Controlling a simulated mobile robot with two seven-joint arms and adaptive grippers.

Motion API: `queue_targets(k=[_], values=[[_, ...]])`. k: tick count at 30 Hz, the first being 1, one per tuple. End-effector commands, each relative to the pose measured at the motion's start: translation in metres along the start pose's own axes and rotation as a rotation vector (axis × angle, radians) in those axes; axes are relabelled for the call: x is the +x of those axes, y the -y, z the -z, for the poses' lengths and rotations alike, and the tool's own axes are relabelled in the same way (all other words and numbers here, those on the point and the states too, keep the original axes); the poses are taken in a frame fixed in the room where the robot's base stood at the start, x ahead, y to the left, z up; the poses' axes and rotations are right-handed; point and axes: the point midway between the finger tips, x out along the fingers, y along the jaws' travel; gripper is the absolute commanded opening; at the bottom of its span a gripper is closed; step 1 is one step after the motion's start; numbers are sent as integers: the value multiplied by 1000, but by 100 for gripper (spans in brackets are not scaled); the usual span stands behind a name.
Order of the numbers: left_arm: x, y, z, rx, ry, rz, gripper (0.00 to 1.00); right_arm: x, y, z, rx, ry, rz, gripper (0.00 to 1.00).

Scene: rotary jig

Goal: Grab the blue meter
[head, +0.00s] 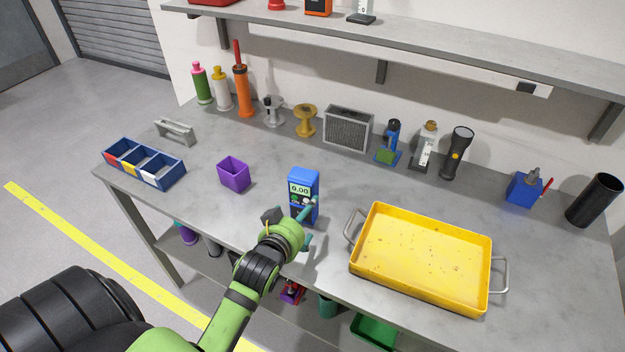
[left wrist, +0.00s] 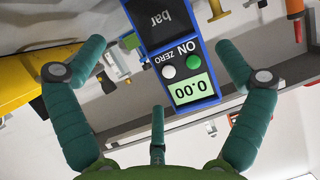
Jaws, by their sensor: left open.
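The blue meter (head: 303,188) stands upright on the grey workbench, left of the yellow tray, with a display reading 0.00. My left gripper (head: 300,222) is at the near side of the meter, its teal fingers low beside it. In the left wrist view the meter (left wrist: 178,62) appears between the spread fingers of my left gripper (left wrist: 158,85), with its display and buttons visible. The gripper is open, and gaps show between the side fingers and the meter. Part of the meter's lower front is hidden by the gripper in the head view. My right gripper is not in view.
A yellow tray (head: 423,255) with metal handles lies right of the meter. A purple cup (head: 234,174) and a blue divided bin (head: 145,163) stand to the left. Bottles, a grey speaker-like box (head: 348,128) and a flashlight (head: 457,152) line the back.

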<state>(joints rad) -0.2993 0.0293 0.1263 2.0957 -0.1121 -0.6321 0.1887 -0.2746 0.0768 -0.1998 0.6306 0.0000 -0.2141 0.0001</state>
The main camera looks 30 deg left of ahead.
Motion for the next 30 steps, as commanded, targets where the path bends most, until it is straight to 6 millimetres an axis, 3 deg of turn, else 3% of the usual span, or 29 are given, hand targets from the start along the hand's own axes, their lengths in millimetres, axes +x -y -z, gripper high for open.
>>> queue_targets(k=[14, 21, 25, 30], values=[[38, 1, 7, 1, 1, 0, 100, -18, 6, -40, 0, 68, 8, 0], [66, 1, 7, 2, 1, -1, 100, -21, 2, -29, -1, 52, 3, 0], [71, 1, 6, 1, 1, -1, 100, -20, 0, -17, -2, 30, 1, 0], [71, 1, 6, 1, 1, -1, 100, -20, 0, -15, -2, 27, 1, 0]])
